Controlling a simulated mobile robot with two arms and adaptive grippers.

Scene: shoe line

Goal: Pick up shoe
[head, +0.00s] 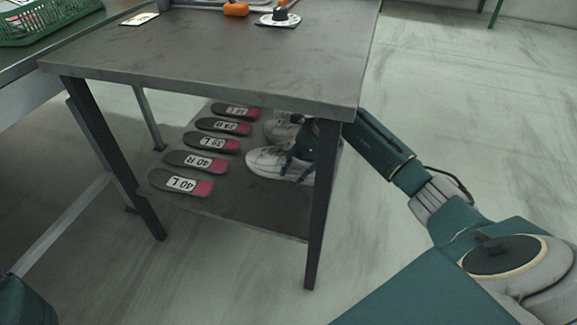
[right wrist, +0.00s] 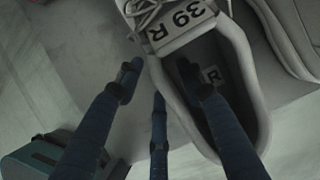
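White shoes (head: 267,162) stand on the lower shelf of the table, partly hidden by my right arm and gripper. In the right wrist view the nearest shoe (right wrist: 236,55) has a tongue label reading 39 R, and its dark inside shows. My right gripper (right wrist: 158,82) is open at this shoe's collar. One finger is over or inside the shoe opening, and the other fingers are outside the side wall. The collar edge lies between them; I cannot tell if they touch it. In the head view the right gripper (head: 300,160) is under the tabletop. My left gripper is not in view.
Several insoles with size labels (head: 182,184) lie in a row left of the shoes on the lower shelf (head: 240,212). The tabletop (head: 230,60) is close above, with a dark leg (head: 319,205) beside my arm. Another shoe (right wrist: 295,35) is alongside. Open floor lies right.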

